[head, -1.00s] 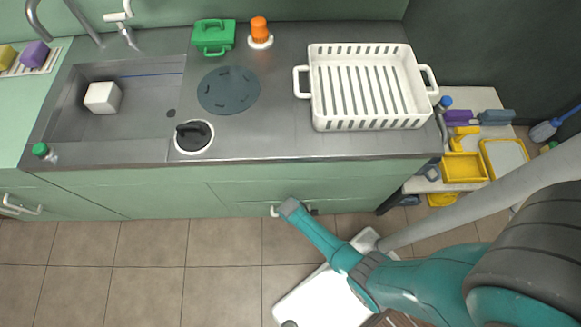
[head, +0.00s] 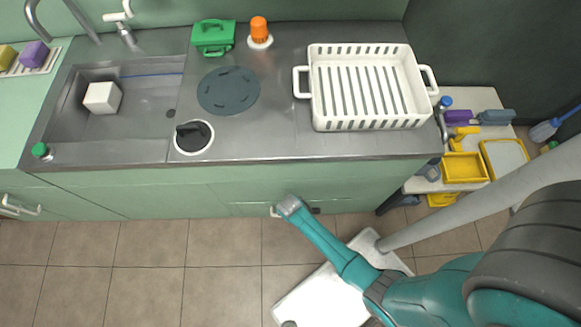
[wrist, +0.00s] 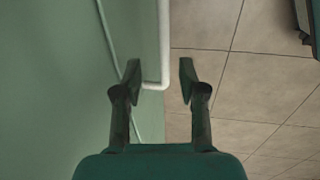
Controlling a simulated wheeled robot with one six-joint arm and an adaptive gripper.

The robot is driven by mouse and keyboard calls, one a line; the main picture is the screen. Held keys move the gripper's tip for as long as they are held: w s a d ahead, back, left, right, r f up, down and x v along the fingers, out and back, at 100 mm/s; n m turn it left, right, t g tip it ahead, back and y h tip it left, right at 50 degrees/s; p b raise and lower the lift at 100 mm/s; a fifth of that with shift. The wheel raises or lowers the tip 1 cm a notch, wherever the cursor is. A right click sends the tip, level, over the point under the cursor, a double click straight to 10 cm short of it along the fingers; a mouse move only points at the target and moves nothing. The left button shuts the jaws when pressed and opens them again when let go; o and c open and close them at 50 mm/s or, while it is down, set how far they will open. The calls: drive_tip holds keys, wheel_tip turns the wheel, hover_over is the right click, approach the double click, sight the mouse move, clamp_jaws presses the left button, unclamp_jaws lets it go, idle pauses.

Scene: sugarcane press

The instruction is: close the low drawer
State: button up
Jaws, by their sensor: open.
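The low drawer (head: 250,208) is in the green cabinet front below the counter; its face is seen from steeply above in the head view. How far it stands out cannot be told. Its white handle (head: 274,211) shows just left of my gripper (head: 291,207). In the wrist view, the green front (wrist: 60,80) fills the left side, and the white handle (wrist: 164,45) runs down to a bend between my gripper's fingertips (wrist: 160,80). The fingers are apart, one on each side of the handle's end in that view. Contact cannot be made out.
The steel counter (head: 270,140) above holds a white basket (head: 320,122). A low shelf with yellow trays (head: 463,168) stands right of the cabinet. A white board-like base (head: 320,300) lies on the tiled floor under my arm. Floor to the left is clear (head: 150,260).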

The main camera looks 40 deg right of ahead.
drive_tip(key=shift+s+a+r, duration=0.1)
drive_tip(key=shift+s+r, duration=0.05)
drive_tip(key=shift+r, duration=0.8)
drive_tip(key=shift+s+a+r, duration=0.1)
drive_tip(key=shift+r, duration=0.85)
drive_tip(key=shift+s+a+r, duration=0.1)
drive_tip(key=shift+s+r, duration=0.05)
drive_tip(key=shift+r, duration=0.8)
drive_tip(key=s+r+m+t+y, duration=0.1)
drive_tip(key=s+r+m+t, duration=0.45)
drive_tip(key=s+r, duration=0.7)
drive_tip(key=s+r+m+t, duration=0.1)
drive_tip(key=s+r+t, duration=0.1)
drive_tip(key=r, duration=0.8)
drive_tip(key=s+r+m+t, duration=0.2)
drive_tip(key=s+r+t, duration=0.1)
drive_tip(key=r, duration=0.7)
drive_tip(key=s+r+m+t, duration=0.2)
drive_tip(key=s+r, duration=0.1)
drive_tip(key=r, duration=0.8)
drive_tip(key=shift+s+a+t, duration=0.3)
drive_tip(key=shift+a+t, duration=0.05)
drive_tip(key=shift+a, duration=0.05)
